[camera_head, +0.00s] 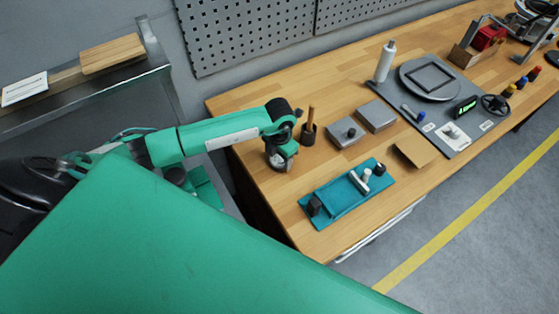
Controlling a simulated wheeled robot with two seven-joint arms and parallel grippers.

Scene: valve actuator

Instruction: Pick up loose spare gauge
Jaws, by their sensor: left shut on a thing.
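My left gripper (283,161) points down over the left end of the wooden workbench, left of the teal plate. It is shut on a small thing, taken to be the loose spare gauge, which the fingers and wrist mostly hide. I cannot tell whether it touches the bench top. The teal plate (343,202) carries a pale valve-like fitting (362,179), a black block (315,205) at its left end and a small dark knob (380,169) at its right end. My right gripper is out of view.
A dark cup with a wooden-handled tool (309,129) stands close right of my left gripper. Two grey boxes (376,115) and a brown square (415,152) lie farther right. A pegboard (245,35) backs the bench.

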